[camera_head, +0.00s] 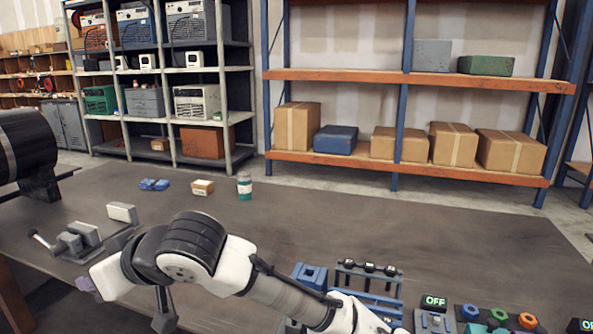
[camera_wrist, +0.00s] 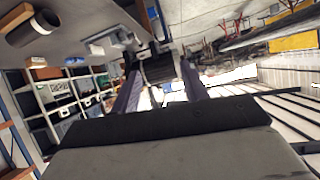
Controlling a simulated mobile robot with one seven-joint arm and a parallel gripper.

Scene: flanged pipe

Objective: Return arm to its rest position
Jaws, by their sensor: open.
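My arm (camera_head: 190,245) is white and black and reaches across the front of the dark workbench (camera_head: 330,215), bent toward the lower left in the head view. In the wrist view, the two purple fingers of my gripper (camera_wrist: 158,68) stand apart with nothing held between them. In the head view, a small purple part shows at the arm's lower left end, and the rest of the gripper is mostly hidden. The wrist view is tilted, with the shelving on its left side.
A vise-like fixture (camera_head: 85,236) and a black cylinder (camera_head: 26,146) stand at left. Blue gloves (camera_head: 154,184), a small box (camera_head: 202,187) and a bottle (camera_head: 244,187) lie farther back. A blue rack (camera_head: 311,276) and coloured rings (camera_head: 499,314) are at front right. The bench's middle right is clear.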

